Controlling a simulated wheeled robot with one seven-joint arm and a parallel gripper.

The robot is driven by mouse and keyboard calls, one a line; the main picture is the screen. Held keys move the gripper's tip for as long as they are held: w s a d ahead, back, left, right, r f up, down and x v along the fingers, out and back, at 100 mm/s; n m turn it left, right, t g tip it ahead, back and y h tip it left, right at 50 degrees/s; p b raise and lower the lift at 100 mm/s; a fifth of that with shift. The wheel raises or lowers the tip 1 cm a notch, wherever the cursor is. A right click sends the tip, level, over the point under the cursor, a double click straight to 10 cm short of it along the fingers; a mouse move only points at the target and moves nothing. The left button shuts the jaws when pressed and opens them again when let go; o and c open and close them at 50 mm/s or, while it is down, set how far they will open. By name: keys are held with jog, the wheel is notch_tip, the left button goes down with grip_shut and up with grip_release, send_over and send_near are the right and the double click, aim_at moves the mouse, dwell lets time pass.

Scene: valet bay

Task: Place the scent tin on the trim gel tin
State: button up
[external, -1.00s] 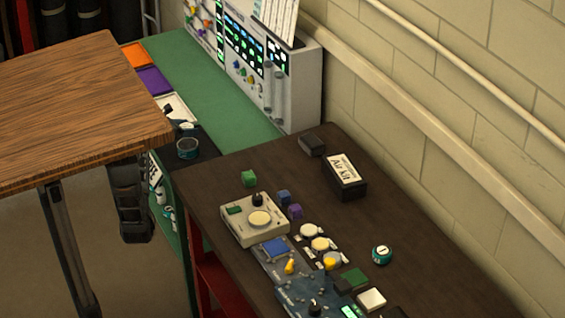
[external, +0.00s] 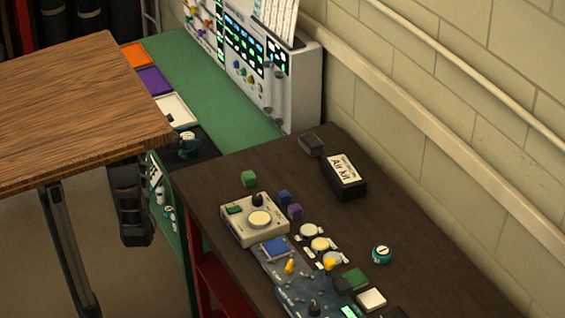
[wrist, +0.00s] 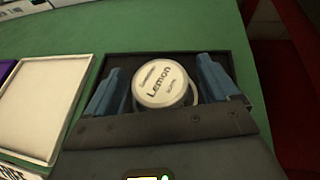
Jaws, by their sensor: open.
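A round tin with a white lid reading "Lemon" (wrist: 163,86), which looks like the scent tin, is between the blue fingers of my gripper (wrist: 162,68) in the wrist view. The fingers are open, with a gap on each side of the tin. A pale curved rim (wrist: 194,101) shows just below and right of the lid. It may be the trim gel tin underneath, but its label is hidden.
A dark square tray (wrist: 228,66) lies under the tin. A white tray (wrist: 38,110) lies to its left on the green bench (wrist: 90,32). The wooden table (external: 80,110) stands close by. A dark bench (external: 410,225) holds a teal-sided tin (external: 381,255) and small devices.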

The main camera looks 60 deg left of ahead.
jog(key=shift+r, duration=0.25)
jog(key=v, duration=1.2)
